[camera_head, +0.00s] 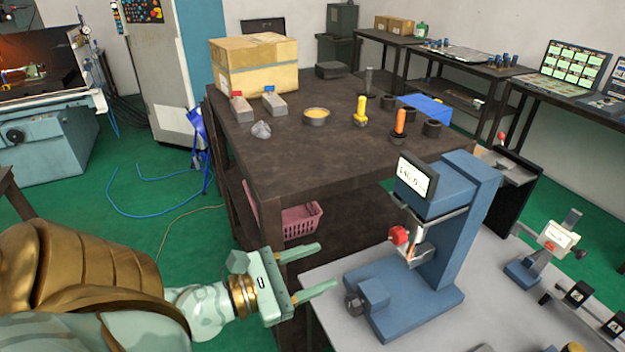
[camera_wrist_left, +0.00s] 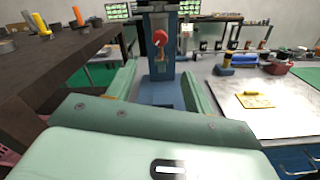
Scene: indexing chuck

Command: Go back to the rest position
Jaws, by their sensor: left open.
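My left gripper (camera_head: 319,269) comes in from the left in the head view, low in front of the brown table. Its two pale green fingers are apart with nothing between them. It points toward the blue indexing machine (camera_head: 455,235), which has a small display and a red knob, and stays apart from it. In the left wrist view the fingers (camera_wrist_left: 158,85) are spread, and the blue machine (camera_wrist_left: 159,90) stands beyond them. My right gripper is not in either view.
A grey bench (camera_head: 340,330) bears the blue machine. A pink basket (camera_head: 300,220) sits under the table.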

